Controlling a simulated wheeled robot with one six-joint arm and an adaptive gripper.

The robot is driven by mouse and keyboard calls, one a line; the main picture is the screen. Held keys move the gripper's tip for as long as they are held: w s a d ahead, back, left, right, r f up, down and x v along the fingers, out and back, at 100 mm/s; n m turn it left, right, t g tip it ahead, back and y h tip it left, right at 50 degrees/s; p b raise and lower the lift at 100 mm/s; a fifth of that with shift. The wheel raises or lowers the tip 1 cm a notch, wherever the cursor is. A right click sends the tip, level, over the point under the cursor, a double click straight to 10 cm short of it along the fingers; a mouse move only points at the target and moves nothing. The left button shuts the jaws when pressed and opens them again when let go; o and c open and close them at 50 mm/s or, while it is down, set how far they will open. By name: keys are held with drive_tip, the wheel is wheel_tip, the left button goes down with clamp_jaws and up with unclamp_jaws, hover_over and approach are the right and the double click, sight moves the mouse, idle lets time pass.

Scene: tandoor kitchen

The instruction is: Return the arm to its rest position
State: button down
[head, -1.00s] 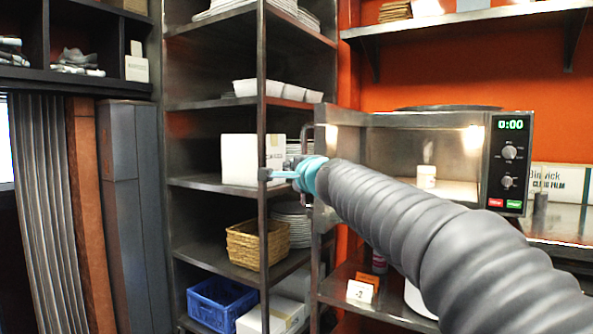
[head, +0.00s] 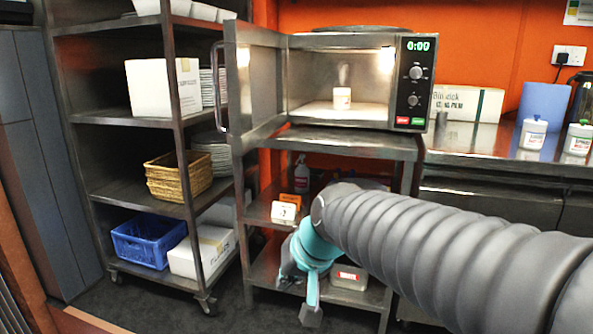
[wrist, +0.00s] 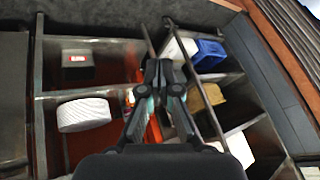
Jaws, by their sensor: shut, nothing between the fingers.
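My arm comes in from the lower right in the head view, with a grey ribbed sleeve and a teal wrist. The arm's end is lowered in front of the stand under the microwave. In the wrist view my gripper (wrist: 161,68) is shut with its fingers together and nothing held. It is over a view of the open shelving, apart from the things on it.
A microwave (head: 417,60) stands with its door (head: 250,80) open and a white cup (head: 342,98) inside. Left is a wheeled rack with a white box (head: 150,88), wicker basket (head: 165,182) and blue crate (head: 135,245). Dark floor shows below.

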drive_tip(key=s+d+f+h, duration=0.2)
drive_tip(key=s+d, duration=0.5)
drive_tip(key=d, duration=0.2)
drive_tip(key=s+d+f+m+h, duration=0.1)
drive_tip(key=s+d+f+h, duration=0.1)
drive_tip(key=s+d, duration=0.6)
drive_tip(key=shift+s+d+f, duration=0.2)
drive_tip(key=shift+d+f, duration=0.2)
drive_tip(key=shift+f, duration=0.35)
